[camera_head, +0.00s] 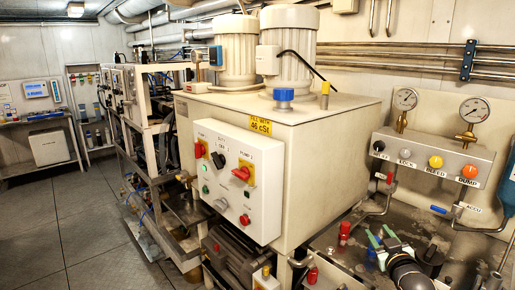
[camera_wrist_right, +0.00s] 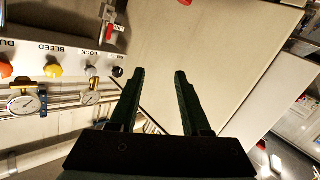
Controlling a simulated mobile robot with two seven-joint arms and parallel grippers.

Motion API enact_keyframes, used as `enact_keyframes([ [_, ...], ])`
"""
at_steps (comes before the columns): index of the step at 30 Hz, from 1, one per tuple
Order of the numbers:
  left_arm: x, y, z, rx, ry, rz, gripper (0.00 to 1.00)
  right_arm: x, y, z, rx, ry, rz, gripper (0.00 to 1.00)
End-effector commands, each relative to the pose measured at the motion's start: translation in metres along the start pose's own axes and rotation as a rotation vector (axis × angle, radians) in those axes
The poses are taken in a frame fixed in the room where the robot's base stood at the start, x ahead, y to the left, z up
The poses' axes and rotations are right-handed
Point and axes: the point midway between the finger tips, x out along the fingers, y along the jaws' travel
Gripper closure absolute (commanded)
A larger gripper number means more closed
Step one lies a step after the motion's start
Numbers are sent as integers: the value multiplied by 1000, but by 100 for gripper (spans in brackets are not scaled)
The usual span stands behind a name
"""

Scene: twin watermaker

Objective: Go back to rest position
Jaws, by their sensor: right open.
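My right gripper (camera_head: 381,236) shows low at the right of the head view, in front of the valve panel and beside the big beige tank. Its green fingers are apart with nothing between them. In the right wrist view, which looks upside down, the two dark fingers of the right gripper (camera_wrist_right: 158,74) stand apart, with the tank's pale side behind them. My left gripper is in neither view.
The beige tank (camera_head: 320,150) carries two motors and a white control box (camera_head: 235,180). The valve panel (camera_head: 433,154) has two gauges and several coloured knobs. Red-handled valves (camera_head: 344,228) stand near my gripper. Open floor (camera_head: 90,235) lies at the left.

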Motion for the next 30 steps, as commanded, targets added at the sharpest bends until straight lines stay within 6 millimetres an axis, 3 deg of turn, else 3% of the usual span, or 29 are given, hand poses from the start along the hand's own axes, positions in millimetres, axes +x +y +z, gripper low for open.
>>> enact_keyframes([
  [5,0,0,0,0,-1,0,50,-39,-53,69,12,-89,-81,52],
  [8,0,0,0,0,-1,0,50,-72,-86,112,26,-151,-133,52],
  [12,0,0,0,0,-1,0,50,-135,-134,171,61,-250,-210,52],
  [18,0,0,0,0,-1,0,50,-240,-188,233,128,-397,-302,52],
  [24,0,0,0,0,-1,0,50,-325,-218,262,191,-512,-354,52],
  [27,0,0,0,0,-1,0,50,-348,-224,267,210,-545,-365,52],
  [30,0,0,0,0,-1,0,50,-359,-227,268,219,-559,-369,52],
])
